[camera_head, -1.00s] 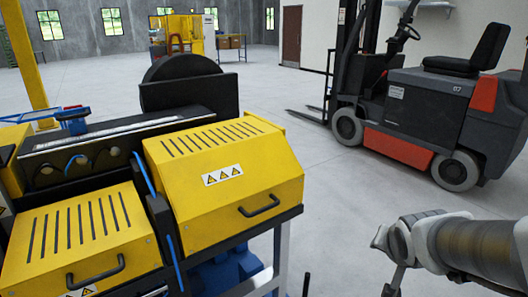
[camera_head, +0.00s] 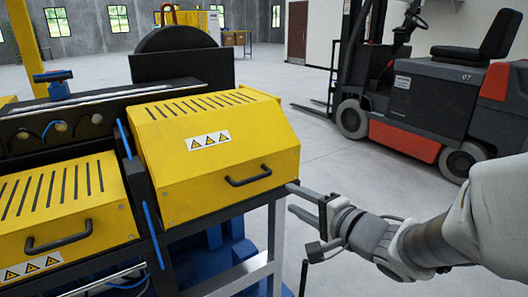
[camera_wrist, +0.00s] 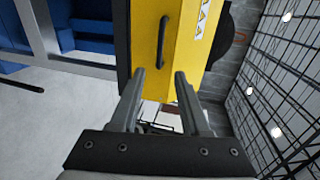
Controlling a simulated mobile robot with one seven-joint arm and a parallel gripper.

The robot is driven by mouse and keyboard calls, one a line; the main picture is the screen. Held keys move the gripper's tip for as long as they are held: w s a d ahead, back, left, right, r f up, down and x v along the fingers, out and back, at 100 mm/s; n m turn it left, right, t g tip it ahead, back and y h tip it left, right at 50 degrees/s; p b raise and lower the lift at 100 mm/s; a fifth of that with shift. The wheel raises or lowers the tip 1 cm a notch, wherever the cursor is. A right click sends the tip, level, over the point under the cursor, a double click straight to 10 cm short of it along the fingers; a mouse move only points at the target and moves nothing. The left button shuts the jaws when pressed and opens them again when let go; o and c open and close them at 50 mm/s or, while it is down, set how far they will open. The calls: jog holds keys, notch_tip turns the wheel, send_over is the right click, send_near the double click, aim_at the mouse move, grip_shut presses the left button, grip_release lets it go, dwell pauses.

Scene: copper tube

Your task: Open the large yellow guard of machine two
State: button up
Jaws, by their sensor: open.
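The large yellow guard (camera_head: 210,145) sits closed on the machine in the middle of the head view. It has dark slots on top, a white warning label and a black handle (camera_head: 248,176) on its front face. My gripper (camera_head: 292,198) is open and empty, to the right of the guard's front lower corner and below the handle's level. In the wrist view the guard (camera_wrist: 183,70) is ahead of the fingers, and the handle (camera_wrist: 162,43) stands beyond the tips of my gripper (camera_wrist: 160,75). The fingers are apart from the handle.
A smaller yellow guard (camera_head: 65,215) with its own handle sits to the left. The machine's grey frame leg (camera_head: 277,235) stands below the large guard, near my gripper. A forklift (camera_head: 425,100) is parked at the right rear. Open floor (camera_head: 315,150) lies between.

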aim_at(256, 179)
jog(key=b+x, duration=0.5)
jog(key=x, duration=1.2)
jog(key=shift+w+a, duration=0.1)
jog(key=shift+w, duration=0.05)
grip_shut()
dwell(0.8)
